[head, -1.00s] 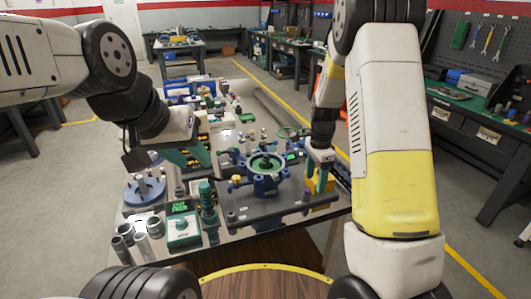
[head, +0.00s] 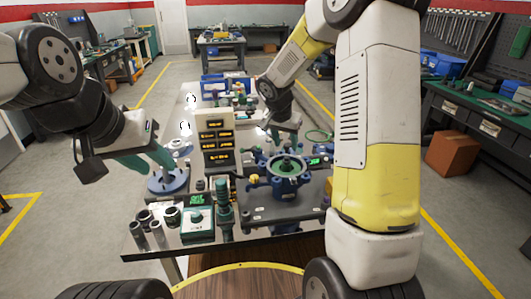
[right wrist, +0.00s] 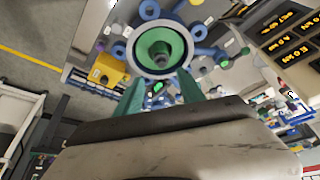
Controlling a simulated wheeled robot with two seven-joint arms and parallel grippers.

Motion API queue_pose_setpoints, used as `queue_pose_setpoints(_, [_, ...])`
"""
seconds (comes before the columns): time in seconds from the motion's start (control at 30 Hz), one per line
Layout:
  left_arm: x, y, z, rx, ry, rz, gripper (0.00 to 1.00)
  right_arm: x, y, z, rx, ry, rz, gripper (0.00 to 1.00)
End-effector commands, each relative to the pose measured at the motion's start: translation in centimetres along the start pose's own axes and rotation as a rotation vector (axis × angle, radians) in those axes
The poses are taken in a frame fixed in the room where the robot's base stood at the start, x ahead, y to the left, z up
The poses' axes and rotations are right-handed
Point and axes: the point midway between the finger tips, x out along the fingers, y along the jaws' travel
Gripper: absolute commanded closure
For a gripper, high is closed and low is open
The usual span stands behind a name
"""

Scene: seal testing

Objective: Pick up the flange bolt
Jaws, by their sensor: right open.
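The blue valve body (head: 287,185) with a green ring on top stands on a dark plate near the table's right front. In the right wrist view its round flange (right wrist: 150,72) fills the upper middle, with a dark stud at its centre. I cannot single out the flange bolt; small parts behind the valve are partly hidden by my right arm. My right gripper (head: 284,148) is just behind the valve; its two green fingers (right wrist: 160,92) stand apart and hold nothing I can see. My left gripper (head: 163,168) has its fingers apart above a blue round base, seemingly empty.
A beige display panel (head: 218,145) stands mid-table, left of the valve. A yellow block (right wrist: 108,70) sits beside the valve.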

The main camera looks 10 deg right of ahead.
Motion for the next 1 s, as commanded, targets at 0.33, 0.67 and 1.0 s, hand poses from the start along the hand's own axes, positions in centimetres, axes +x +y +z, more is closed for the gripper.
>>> queue_pose_setpoints(0.33, [0.0,0.0,0.0,0.0,0.0,0.0,0.64,4.0,-0.2,0.2,-0.003,-0.001,0.001,0.54])
queue_pose_setpoints(0.67, [0.0,0.0,0.0,0.0,0.0,0.0,0.64,7.6,-0.4,0.2,-0.002,0.001,0.0,0.54])
queue_pose_setpoints(1.0, [0.0,0.0,0.0,0.0,0.0,0.0,0.64,7.5,-0.4,0.2,-0.002,0.001,0.0,0.81])
